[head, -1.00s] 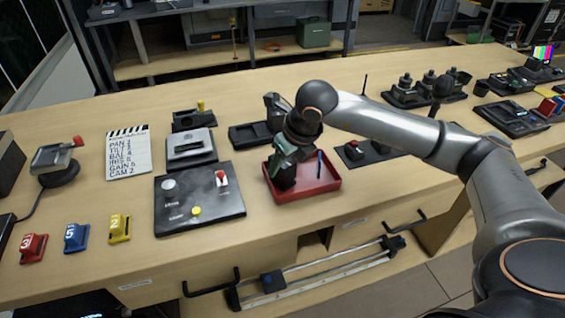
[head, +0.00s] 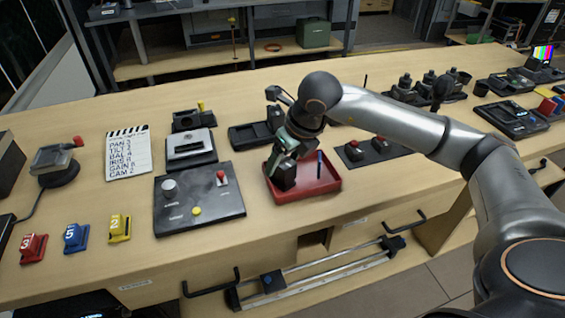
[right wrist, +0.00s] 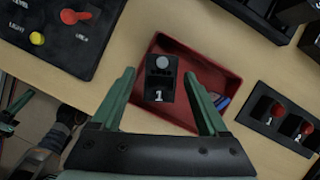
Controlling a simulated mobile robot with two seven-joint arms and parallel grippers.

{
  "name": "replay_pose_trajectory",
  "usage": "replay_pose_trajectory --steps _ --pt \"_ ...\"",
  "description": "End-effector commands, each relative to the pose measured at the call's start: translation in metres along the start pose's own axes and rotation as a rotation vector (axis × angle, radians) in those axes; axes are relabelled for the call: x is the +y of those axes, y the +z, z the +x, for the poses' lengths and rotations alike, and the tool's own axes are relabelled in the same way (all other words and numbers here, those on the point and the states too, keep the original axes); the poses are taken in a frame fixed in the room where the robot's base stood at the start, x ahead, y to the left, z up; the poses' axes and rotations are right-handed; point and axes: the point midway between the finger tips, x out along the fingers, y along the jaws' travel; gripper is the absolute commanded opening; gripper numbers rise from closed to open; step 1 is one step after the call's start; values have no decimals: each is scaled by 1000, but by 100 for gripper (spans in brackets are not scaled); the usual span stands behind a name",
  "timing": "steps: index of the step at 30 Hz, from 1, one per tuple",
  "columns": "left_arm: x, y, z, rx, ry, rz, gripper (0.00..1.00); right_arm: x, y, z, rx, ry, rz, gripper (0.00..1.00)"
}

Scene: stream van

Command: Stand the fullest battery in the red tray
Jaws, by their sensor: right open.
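The red tray (head: 320,189) sits near the front edge of the bench. A black battery (head: 284,177) stands upright in its left part. In the right wrist view the battery (right wrist: 160,80) shows a white "1" and a pale round disc. My right gripper (head: 293,150) is above the battery. In the right wrist view its green fingers (right wrist: 161,76) are spread on either side of the battery, with gaps to both sides. The battery's charge level cannot be read.
A black control panel (head: 200,200) lies left of the tray, and a black two-switch panel (head: 372,149) lies right. A dark open holder (head: 250,136) is behind. Bare bench lies in front.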

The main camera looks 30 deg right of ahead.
Motion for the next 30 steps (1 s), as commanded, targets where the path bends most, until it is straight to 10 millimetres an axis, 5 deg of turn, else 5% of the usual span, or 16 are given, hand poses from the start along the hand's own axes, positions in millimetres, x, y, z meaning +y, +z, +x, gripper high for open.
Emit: replay_pose_trajectory --steps 13,30 --pt "-2 2 0 -4 -4 0 0 0 0 -90 -2 -3 0 77" --pt "-1 1 -1 -1 -3 -1 0 0 -1 -103 1 -3 0 77"
